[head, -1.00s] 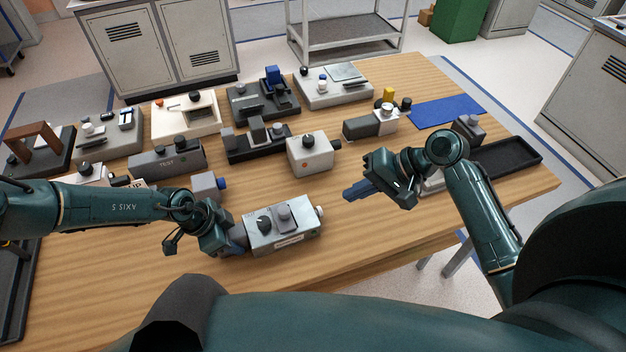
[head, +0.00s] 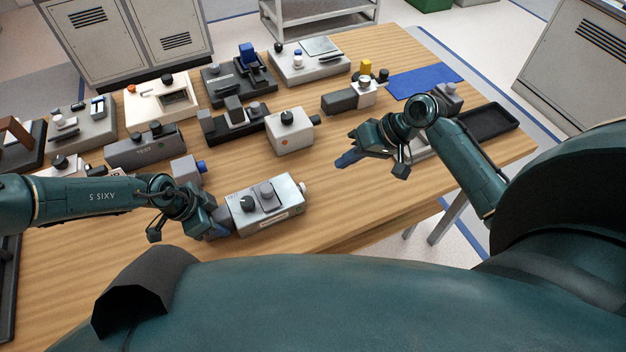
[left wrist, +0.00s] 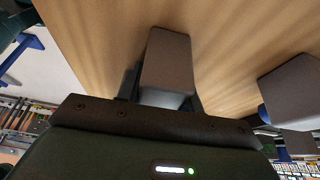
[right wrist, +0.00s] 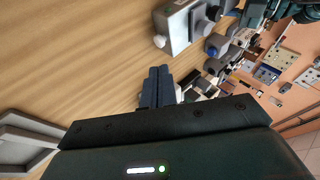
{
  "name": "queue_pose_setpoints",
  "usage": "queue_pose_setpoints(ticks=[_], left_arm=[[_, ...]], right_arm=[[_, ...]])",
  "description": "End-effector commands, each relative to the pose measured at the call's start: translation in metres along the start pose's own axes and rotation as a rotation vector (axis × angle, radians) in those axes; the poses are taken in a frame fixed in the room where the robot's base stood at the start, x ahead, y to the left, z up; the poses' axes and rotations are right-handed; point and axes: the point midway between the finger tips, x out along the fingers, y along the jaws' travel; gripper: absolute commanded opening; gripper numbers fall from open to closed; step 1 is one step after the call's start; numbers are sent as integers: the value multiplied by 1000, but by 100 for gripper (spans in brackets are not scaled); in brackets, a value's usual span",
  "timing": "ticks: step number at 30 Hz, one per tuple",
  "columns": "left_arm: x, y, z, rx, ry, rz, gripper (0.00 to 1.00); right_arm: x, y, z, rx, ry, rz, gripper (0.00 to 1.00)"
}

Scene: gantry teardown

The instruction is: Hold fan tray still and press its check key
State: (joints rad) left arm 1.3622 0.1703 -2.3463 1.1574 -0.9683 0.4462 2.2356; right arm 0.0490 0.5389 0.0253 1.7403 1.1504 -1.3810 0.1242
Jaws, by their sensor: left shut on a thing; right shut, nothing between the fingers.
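I take the light grey box with a black knob (head: 246,203), a grey square key and a white end knob (head: 303,187) to be the fan tray (head: 268,215). It rests at the table's front edge. My left gripper (head: 222,224) is at its left end, shut on a grey block-like part (left wrist: 166,65), seen in the left wrist view. My right gripper (head: 345,160) is shut and empty, above the table right of the tray and apart from it. Its closed fingers (right wrist: 158,88) show in the right wrist view, with the tray (right wrist: 180,25) beyond them.
A grey block with a blue knob (head: 186,170) stands close behind my left gripper. Several other units fill the back. A black tray (head: 488,122) and blue mat (head: 425,82) lie right. Table between tray and right gripper is clear.

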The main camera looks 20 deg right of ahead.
Motion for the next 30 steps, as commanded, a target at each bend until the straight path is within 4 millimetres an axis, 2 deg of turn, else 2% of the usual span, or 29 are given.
queue_pose_setpoints(ticks=[3,7,20,25,30], left_arm=[[0,0,0,0,1,-1,7],[0,0,0,0,1,-1,7],[0,0,-1,0,2,-1,7],[0,0,-1,0,2,-1,7],[0,0,-1,0,2,-1,7]], right_arm=[[-2,23,-8,-152,1,50,0],[-4,36,-12,-253,0,78,0],[-2,40,-13,-282,0,84,0],[14,40,-13,-280,1,82,0],[48,42,-13,-280,-1,81,0]])
